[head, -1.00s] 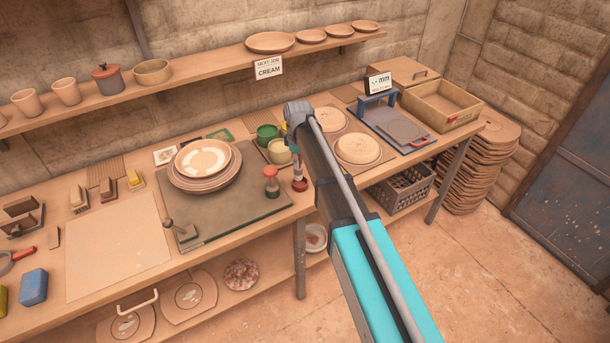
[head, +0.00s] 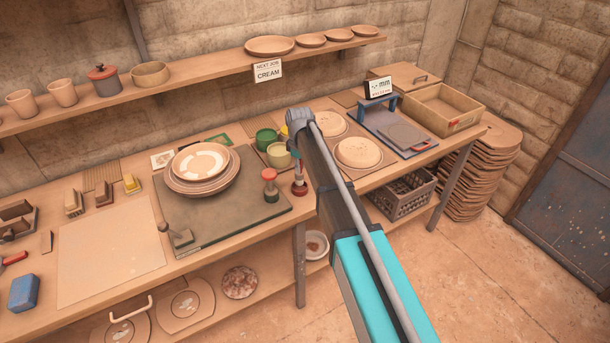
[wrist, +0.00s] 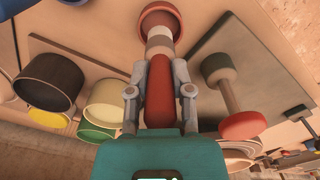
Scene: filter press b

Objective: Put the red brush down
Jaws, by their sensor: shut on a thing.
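My gripper (wrist: 159,76) is shut on the red handle of the red brush (wrist: 159,98) in the wrist view. The brush points away from my palm, with a pale band beyond the handle. Its far end meets a round red-brown dish or cup (wrist: 160,13); I cannot tell whether it is inside it or just in front of it. In the head view a dark red piece (head: 299,190) shows at the bench's front edge, just left of my arm. My gripper itself is mostly hidden by my arm there.
A red-topped tool (head: 270,184) stands close by on the dark slab (head: 222,215), left of the brush. Green (head: 267,138) and cream pots (head: 279,155) stand behind. Round boards (head: 358,153) lie right of my arm. The bench (head: 330,260) front edge is near.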

